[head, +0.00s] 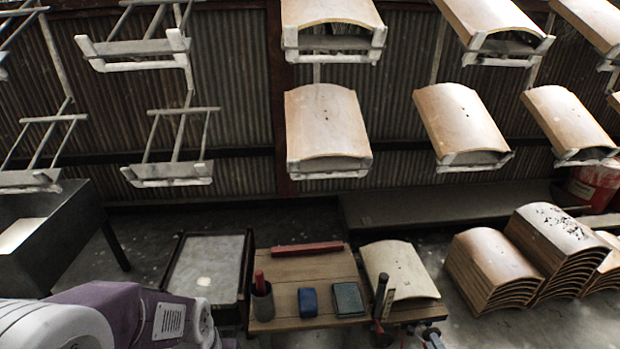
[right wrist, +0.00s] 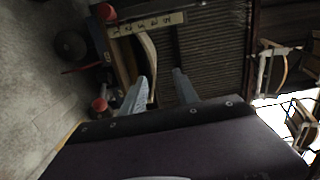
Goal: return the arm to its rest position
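My right gripper (head: 432,338) shows only as small grey fingertips at the bottom edge of the head view, just below the curved tile on the bench. In the right wrist view its two grey fingers (right wrist: 160,88) stand well apart, with no object clearly gripped between them. The edge of a curved tile (right wrist: 149,55) shows beyond them, close by the left-hand finger; I cannot tell whether they touch. My left arm, purple and white, fills the bottom left of the head view, and its fingers are out of sight.
A wooden bench (head: 296,270) holds a curved tile (head: 400,268), a cup (head: 262,303), a blue block (head: 307,302), a green block (head: 347,299) and a red bar (head: 307,249). Tile stacks (head: 490,268) stand right. Hangers (head: 170,172), some bearing tiles (head: 326,125), hang above.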

